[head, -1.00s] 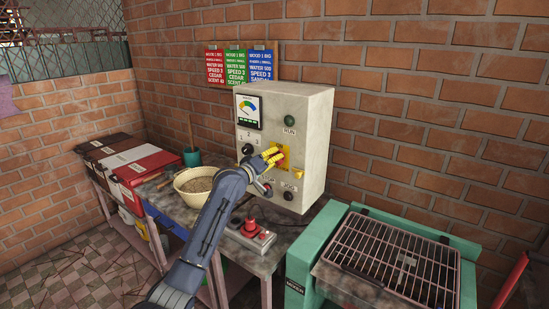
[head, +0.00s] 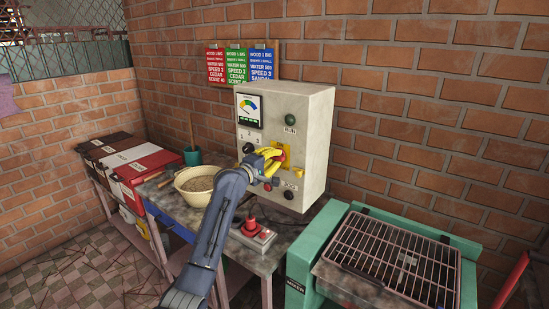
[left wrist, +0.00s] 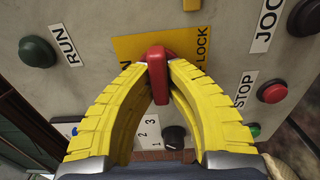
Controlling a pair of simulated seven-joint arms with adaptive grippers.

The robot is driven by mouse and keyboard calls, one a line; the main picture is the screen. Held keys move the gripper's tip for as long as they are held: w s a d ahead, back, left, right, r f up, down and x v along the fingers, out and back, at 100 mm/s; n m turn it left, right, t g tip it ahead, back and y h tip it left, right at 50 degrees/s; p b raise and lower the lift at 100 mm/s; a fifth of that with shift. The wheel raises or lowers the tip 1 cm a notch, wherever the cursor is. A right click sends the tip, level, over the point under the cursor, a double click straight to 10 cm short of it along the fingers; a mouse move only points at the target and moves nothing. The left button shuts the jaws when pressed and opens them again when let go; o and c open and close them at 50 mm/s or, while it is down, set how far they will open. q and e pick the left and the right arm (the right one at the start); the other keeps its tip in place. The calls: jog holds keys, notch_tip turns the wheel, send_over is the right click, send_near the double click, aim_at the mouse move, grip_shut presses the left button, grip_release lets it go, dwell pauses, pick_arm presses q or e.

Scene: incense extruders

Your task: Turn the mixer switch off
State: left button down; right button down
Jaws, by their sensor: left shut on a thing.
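The mixer's control box (head: 313,120) is a pale grey cabinet on the table against the brick wall. In the left wrist view a red switch handle (left wrist: 158,72) stands out from a yellow plate (left wrist: 132,45) on the box's front. The plate also shows in the head view (head: 284,150), where my gripper hides most of the handle. My left gripper (head: 276,158) has its yellow fingertips on the two sides of the red handle. In the left wrist view the gripper (left wrist: 157,68) is shut on the handle. My right gripper is not in view.
A green RUN button (left wrist: 38,51), a red STOP button (left wrist: 272,91) and a black speed knob (left wrist: 174,138) surround the switch. A bowl of brown mix (head: 197,184), a red-button pedestal (head: 251,229) and a grill-topped machine (head: 395,258) stand nearby.

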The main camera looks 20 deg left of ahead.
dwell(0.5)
pick_arm(q)
jog(key=c, duration=1.4)
grip_release()
jog(key=shift+o, duration=0.2)
jog(key=shift+s, duration=0.1)
jog(key=v, duration=1.1)
jog(key=shift+s, duration=0.4)
jog(key=shift+a, duration=0.1)
jog(key=shift+f, duration=0.1)
